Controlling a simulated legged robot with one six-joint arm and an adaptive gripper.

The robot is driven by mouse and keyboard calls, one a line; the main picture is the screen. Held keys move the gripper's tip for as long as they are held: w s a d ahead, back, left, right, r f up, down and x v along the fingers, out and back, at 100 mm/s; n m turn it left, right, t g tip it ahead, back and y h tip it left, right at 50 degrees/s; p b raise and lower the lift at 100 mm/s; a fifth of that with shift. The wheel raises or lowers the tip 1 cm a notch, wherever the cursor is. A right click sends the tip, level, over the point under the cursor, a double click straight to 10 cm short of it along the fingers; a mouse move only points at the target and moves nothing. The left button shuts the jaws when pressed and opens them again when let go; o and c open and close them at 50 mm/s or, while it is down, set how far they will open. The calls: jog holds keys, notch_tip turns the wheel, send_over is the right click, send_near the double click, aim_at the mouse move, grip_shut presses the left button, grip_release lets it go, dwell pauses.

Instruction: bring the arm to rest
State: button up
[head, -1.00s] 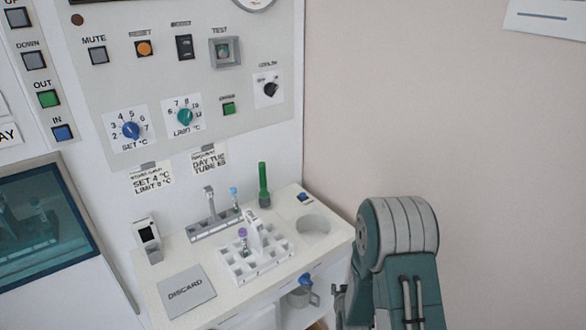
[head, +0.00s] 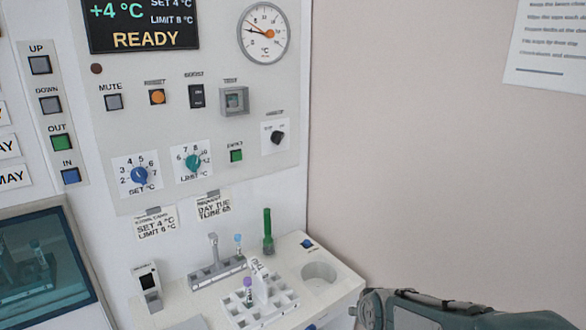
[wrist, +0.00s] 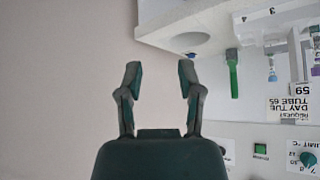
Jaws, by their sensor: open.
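My gripper (wrist: 160,82) shows in the wrist view with its two fingers spread apart and nothing between them. Behind the fingers are plain wall and part of the white bench. In the head view my arm (head: 440,310) is at the lower right, beside the right end of the bench; the gripper itself cannot be made out there.
The white bench (head: 345,290) holds a white tube rack (head: 262,312), a grey rack (head: 217,274), a green tube (head: 267,232) and a round opening (head: 319,272). A control panel (head: 215,130) stands behind.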

jog(key=s+r+g, duration=0.1)
jog(key=s+r, duration=0.1)
jog(key=s, duration=0.4)
jog(key=s+d+r, duration=0.1)
jog(key=s+r, duration=0.2)
jog(key=s, duration=0.4)
jog(key=s+r+g, duration=0.1)
jog(key=s+r, duration=0.2)
jog(key=s, duration=0.3)
jog(key=shift+s+d+r+g, duration=0.15)
jog(key=shift+d+r+g, duration=0.05)
jog(key=shift+g, duration=0.1)
dwell(0.8)
